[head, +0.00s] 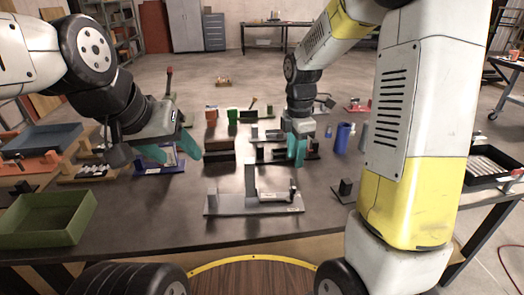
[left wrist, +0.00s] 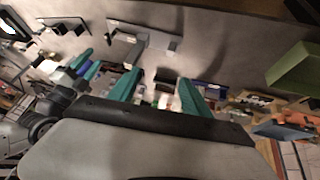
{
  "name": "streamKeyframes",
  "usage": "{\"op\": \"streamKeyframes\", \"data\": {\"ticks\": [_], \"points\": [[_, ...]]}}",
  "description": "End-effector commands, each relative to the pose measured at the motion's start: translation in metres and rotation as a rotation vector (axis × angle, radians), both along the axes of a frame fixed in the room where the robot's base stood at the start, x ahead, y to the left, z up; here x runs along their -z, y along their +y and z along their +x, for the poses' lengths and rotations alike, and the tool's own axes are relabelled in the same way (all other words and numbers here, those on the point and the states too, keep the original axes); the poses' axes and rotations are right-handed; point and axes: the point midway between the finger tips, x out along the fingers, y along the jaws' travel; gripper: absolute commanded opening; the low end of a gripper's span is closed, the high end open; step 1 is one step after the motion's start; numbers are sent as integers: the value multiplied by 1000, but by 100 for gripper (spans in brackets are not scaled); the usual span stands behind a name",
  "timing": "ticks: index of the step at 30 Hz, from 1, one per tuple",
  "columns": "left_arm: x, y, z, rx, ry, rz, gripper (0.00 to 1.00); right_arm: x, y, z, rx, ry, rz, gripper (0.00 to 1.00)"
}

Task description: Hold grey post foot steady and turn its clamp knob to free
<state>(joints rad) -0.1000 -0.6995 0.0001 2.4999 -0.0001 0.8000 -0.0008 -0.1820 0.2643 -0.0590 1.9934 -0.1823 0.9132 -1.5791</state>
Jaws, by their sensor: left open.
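A grey post foot (head: 225,206), a flat plate with an upright post, lies near the table's front edge in the head view. A pale piece and a small dark upright part (head: 293,188) are on its right half; I cannot make out clearly which part is the clamp knob. The foot also shows in the left wrist view (left wrist: 152,36). My left gripper (head: 172,152) is open and empty, up and left of the foot; its teal fingers show in the left wrist view (left wrist: 160,92). My right gripper (head: 297,150) is beyond the foot's right end, apart from it; its finger gap is unclear.
A green tray (head: 85,222) stands at the left front. A blue-based fixture (head: 160,168) is under my left gripper. Several dark fixtures stand behind the foot, with blue cylinders (head: 342,138) to their right. A small dark block (head: 345,187) is right of the foot. Bare table lies left of it.

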Motion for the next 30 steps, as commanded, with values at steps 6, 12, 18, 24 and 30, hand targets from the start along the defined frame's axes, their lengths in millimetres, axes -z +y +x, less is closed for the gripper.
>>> {"op": "streamKeyframes", "data": {"ticks": [6,12,18,24,30], "points": [[6,1,16,85,28,72,56,0,0,0,-1,0,0,36],[27,2,56,328,94,239,56,0,0,0,1,-1,0,36],[62,0,99,626,167,388,56,0,0,0,1,-1,0,36],[110,-4,137,945,230,492,56,0,0,0,2,-1,1,36],[162,-10,165,1242,269,548,56,0,0,0,2,-1,1,36]]}}
